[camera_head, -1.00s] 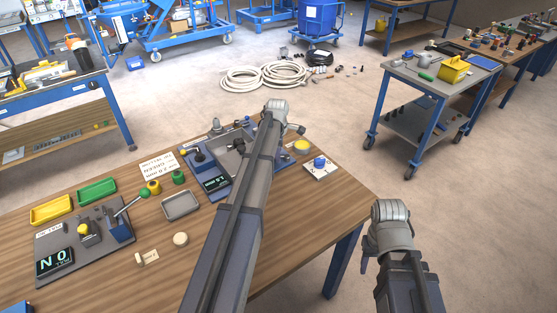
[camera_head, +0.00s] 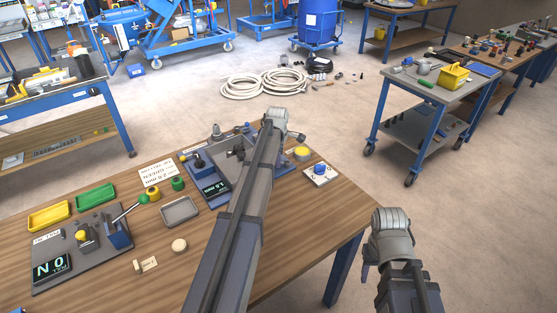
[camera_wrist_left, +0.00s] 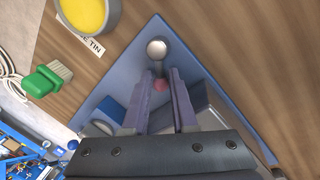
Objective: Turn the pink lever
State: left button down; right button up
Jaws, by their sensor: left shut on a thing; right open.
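In the left wrist view, the pink lever (camera_wrist_left: 160,84) is mostly hidden between the fingers of my left gripper (camera_wrist_left: 166,88), which is shut on it. A round silver knob (camera_wrist_left: 157,50) shows just beyond the fingertips, over the blue-grey base of the mixer. In the head view, the mixer station (camera_head: 228,158) stands at the table's far edge, partly covered by my left arm, and the left fingers are hidden. My right gripper (camera_head: 372,256) hangs off the table's right side, away from the mixer. Its jaws are hardly visible.
The wooden table (camera_head: 220,262) also holds a grey tray (camera_head: 180,211), a yellow tray (camera_head: 49,215), a green tray (camera_head: 96,196) and a panel with a lever (camera_head: 100,250). Open floor lies to the right.

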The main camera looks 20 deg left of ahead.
pick_arm(q)
jog(key=shift+w+m, duration=0.1)
jog(key=shift+m, duration=0.2)
jog(key=m, duration=0.2)
jog(key=w+m+h, duration=0.1)
jog(key=m, duration=0.1)
jog(key=shift+w+a+m, duration=0.2)
jog(key=shift+m, duration=0.1)
jog(key=shift+w+d+m+h, duration=0.1)
jog(key=shift+w+m+h, duration=0.2)
jog(key=shift+m, duration=0.9)
jog(key=shift+w+d+m+h, duration=0.1)
jog(key=shift+w+m, duration=0.25)
jog(key=shift+m, duration=0.85)
jog(key=c, duration=0.8)
grip_release()
jog(key=shift+o, duration=0.2)
notch_tip(320, 180, up, 8)
jog(key=s+p, duration=0.1)
jog(key=p, duration=0.6)
jog(key=shift+s+a+f+p, duration=0.2)
jog(key=shift+a+p, duration=0.1)
jog(key=shift+a, duration=0.15)
